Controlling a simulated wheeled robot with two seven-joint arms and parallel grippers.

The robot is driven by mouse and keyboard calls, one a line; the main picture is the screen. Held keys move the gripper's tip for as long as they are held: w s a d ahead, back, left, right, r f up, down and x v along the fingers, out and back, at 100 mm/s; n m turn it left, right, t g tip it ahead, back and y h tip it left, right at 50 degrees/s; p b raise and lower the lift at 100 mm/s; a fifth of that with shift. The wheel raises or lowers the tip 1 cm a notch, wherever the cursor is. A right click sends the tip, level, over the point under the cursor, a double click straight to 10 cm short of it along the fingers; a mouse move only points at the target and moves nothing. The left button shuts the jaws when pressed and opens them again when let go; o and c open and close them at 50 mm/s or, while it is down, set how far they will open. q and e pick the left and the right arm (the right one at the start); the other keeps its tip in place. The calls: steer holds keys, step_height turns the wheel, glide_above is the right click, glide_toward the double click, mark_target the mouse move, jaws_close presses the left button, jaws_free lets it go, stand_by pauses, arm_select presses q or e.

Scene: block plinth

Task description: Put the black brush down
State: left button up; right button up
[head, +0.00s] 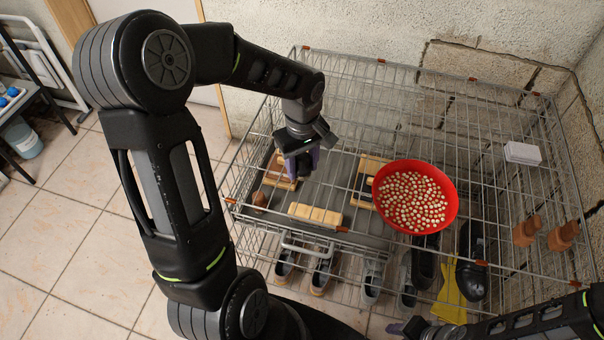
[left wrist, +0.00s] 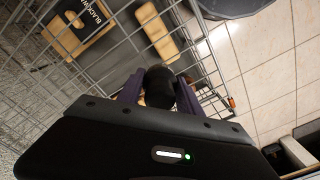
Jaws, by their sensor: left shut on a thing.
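My left gripper (head: 300,168) hangs over the left part of the wire rack (head: 335,85). Its purple fingers are shut on a dark, rounded thing, which I take as the black brush (left wrist: 159,88). In the left wrist view it sits between the two fingers of the left gripper (left wrist: 160,95).
A red bowl of small pale balls (head: 415,197) stands on the rack. Near the left gripper are a cream block (head: 315,215) and wooden pieces (head: 370,180). A white box (head: 522,152) and terracotta pots (head: 526,231) are at the right. Shoes (head: 372,278) stand below.

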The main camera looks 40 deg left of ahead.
mark_target(302, 155)
arm_select(q)
steer(key=shift+f, duration=1.85)
steer(key=shift+f, duration=0.1)
steer(key=o, duration=1.4)
steer(key=shift+c, duration=0.2)
step_height(302, 155, up, 12)
steer(key=shift+r+p, duration=0.15)
steer(key=shift+p, duration=0.15)
